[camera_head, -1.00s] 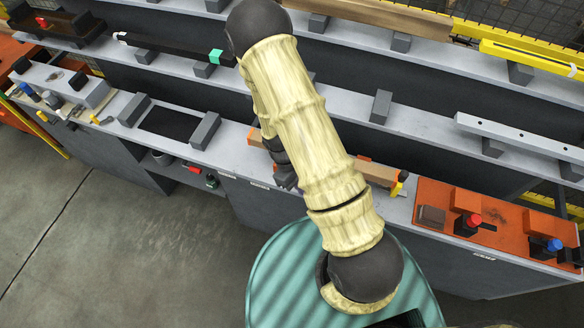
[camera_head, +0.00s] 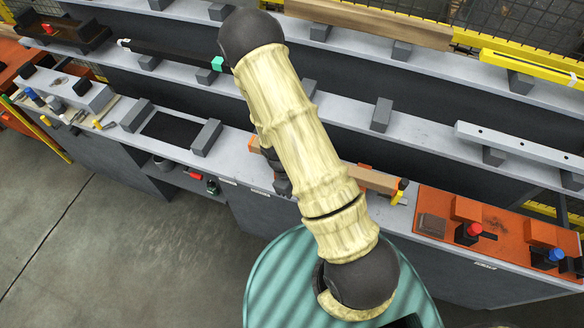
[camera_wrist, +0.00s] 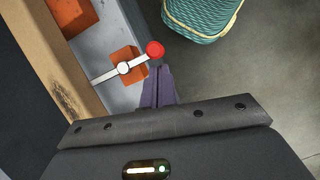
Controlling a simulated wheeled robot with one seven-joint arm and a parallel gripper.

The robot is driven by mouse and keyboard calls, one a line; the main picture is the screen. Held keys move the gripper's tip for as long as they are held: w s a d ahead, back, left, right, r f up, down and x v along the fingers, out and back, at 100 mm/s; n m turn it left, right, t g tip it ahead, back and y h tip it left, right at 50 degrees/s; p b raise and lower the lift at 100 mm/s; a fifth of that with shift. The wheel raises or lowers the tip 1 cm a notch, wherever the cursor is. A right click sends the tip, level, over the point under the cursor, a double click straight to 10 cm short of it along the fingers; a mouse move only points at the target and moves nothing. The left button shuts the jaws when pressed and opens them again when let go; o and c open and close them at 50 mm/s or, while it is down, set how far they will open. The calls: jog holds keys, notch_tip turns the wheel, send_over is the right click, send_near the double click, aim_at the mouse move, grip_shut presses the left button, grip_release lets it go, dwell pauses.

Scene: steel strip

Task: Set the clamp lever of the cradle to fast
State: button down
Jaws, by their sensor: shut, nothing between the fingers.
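The cradle shows in the wrist view as orange blocks (camera_wrist: 124,56) on a grey shelf, beside a long wooden beam (camera_wrist: 45,60). Its clamp lever (camera_wrist: 104,76) is a thin white bar with a round white pivot on the orange block and a red knob (camera_wrist: 155,49) at its end. The knob points right, out past the shelf edge. My gripper (camera_wrist: 164,70) is shut and empty, with its purple-grey fingertips just below and right of the knob. I cannot tell whether they touch it. In the head view my arm hides much of the cradle and beam (camera_head: 376,178); lever markings are not readable.
A teal ribbed round body (camera_wrist: 203,15) is at the wrist view's upper right, above open floor. In the head view, an orange plate (camera_head: 500,240) with red and blue knobs lies right of the cradle. Grey support blocks (camera_head: 206,135) stand on the shelf at left.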

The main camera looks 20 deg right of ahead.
jog(key=w+a+r, duration=0.4)
jog(key=w+r, duration=0.1)
jog(key=r, duration=0.4)
jog(key=shift+w+r, duration=0.15)
jog(key=shift+w, duration=0.15)
jog(key=shift+w, duration=0.1)
jog(key=shift+r, duration=0.1)
jog(key=s+d+r+m+t+y, duration=0.1)
jog(key=s+r+m+t, duration=0.2)
jog(key=r, duration=0.5)
jog(key=s+d+r+m+t+y, duration=0.1)
jog(key=s+d+r+m+t, duration=0.1)
jog(key=r+m, duration=0.3)
notch_tip(320, 180, up, 4)
jog(key=shift+s+f+t+y, duration=0.25)
jog(key=shift+s+t+y, duration=0.15)
jog(key=shift+s+t, duration=0.1)
